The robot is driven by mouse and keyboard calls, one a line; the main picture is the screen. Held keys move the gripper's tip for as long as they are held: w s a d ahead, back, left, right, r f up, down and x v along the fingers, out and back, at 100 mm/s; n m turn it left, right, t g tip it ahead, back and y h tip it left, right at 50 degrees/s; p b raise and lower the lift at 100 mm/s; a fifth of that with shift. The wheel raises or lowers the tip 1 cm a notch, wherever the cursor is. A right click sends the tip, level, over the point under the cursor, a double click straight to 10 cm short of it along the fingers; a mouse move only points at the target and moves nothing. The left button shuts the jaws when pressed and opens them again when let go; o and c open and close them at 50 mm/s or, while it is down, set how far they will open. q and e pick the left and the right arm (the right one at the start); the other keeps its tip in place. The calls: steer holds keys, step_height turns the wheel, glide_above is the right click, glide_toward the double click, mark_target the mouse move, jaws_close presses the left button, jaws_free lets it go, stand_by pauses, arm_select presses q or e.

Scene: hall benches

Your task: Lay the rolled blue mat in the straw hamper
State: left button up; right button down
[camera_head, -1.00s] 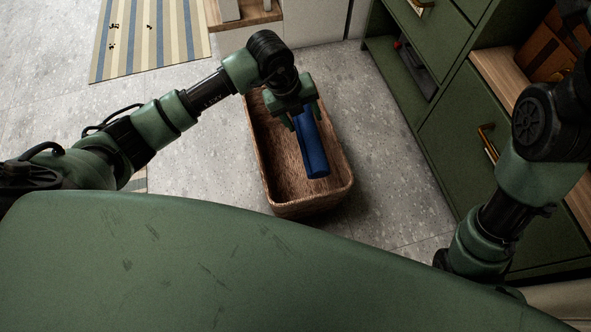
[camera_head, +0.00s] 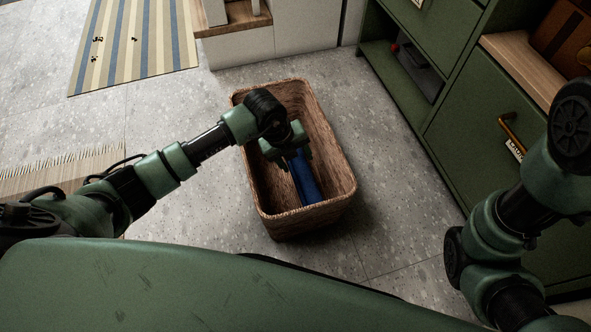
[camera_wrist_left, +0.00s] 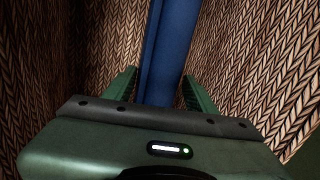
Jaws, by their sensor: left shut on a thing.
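The straw hamper (camera_head: 264,222) is a brown woven rectangular basket standing on the floor, open at the top. The rolled blue mat (camera_head: 305,180) is inside its walls, lengthwise, its near end toward the hamper's near side. My left gripper (camera_head: 291,152) reaches down into the hamper and is shut on the mat. In the left wrist view the mat (camera_wrist_left: 170,55) runs between the two green fingers, with woven walls (camera_wrist_left: 240,60) close on both sides. Whether the mat touches the hamper's bottom cannot be seen. My right arm shows at the right edge, but its gripper is out of view.
A green cabinet (camera_head: 465,130) with drawers stands to the right of the hamper. A striped rug (camera_head: 135,45) lies at the upper left, and a fringed rug (camera_head: 60,170) lies at the left. Bare grey floor (camera_head: 180,125) surrounds the hamper.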

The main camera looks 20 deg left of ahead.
mark_target(295, 167)
arm_select(q)
step_height(295, 167, down, 4)
steer(key=b, duration=0.2)
steer(key=shift+b, duration=0.4)
steer(key=o, duration=1.6)
steer(key=p+v, duration=0.8)
steer(key=v, duration=0.4)
steer(key=shift+p, duration=0.35)
